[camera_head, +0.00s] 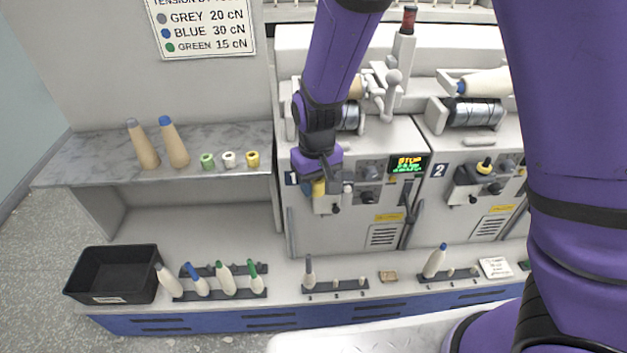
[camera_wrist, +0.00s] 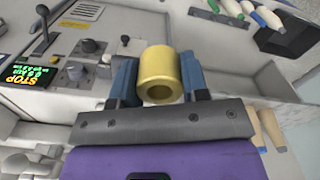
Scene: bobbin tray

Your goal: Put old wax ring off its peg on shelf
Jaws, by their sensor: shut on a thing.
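My gripper (camera_head: 320,186) is in front of the machine marked 1. In the wrist view its two blue fingers are shut on a yellow wax ring (camera_wrist: 158,75), one on each side, with the hole facing the camera. The ring shows only partly in the head view, below the purple wrist. I cannot make out a peg inside the ring. The grey shelf (camera_head: 90,162) is to the left of my gripper. On it stand a green ring (camera_head: 207,161), a white ring (camera_head: 229,159) and another yellow ring (camera_head: 252,159) in a row.
Two tan cones (camera_head: 143,146) stand on the shelf left of the rings. Below are a black bin (camera_head: 112,272) and racks with several bobbins (camera_head: 225,278). Machine 1 has knobs and a lit STOP display (camera_head: 407,164) close to my gripper. The shelf's left end is clear.

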